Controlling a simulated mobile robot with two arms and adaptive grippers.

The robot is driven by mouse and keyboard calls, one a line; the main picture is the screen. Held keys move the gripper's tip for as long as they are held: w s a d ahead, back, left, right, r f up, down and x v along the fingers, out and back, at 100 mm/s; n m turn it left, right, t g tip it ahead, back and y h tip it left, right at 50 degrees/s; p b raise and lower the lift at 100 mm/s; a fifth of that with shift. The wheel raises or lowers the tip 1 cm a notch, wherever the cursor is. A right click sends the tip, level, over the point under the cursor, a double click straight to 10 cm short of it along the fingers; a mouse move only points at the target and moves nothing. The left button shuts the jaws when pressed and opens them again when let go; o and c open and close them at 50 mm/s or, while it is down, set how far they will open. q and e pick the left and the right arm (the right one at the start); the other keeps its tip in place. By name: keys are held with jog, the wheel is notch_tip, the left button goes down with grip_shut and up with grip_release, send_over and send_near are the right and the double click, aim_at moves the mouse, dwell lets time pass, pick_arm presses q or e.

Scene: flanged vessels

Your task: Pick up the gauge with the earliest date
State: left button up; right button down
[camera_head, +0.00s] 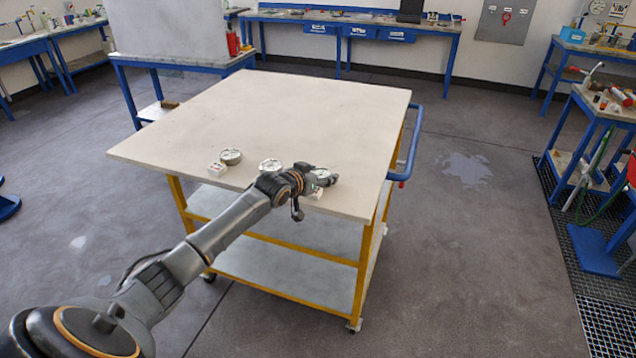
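Three round gauges stand near the front edge of the table top (290,110). The left gauge (231,156) is fully in view, with a small white tag block (217,169) in front of it. The middle gauge (269,164) is partly hidden behind my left arm. The right gauge (321,172) is mostly covered by my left gripper (332,180), and a white tag block (317,193) shows below it. The dates are too small to read. My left gripper is over or beside the right gauge; whether its fingers are shut on it cannot be told. My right gripper is out of view.
The table is a cart with a yellow frame, lower shelves and a blue handle (412,150) on its right side. The back and right of its top are clear. Blue workbenches (350,20) line the walls, and open floor (470,240) lies to the right.

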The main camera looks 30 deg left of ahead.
pick_arm(q)
jog(key=c, duration=0.3)
jog(key=shift+r, duration=0.15)
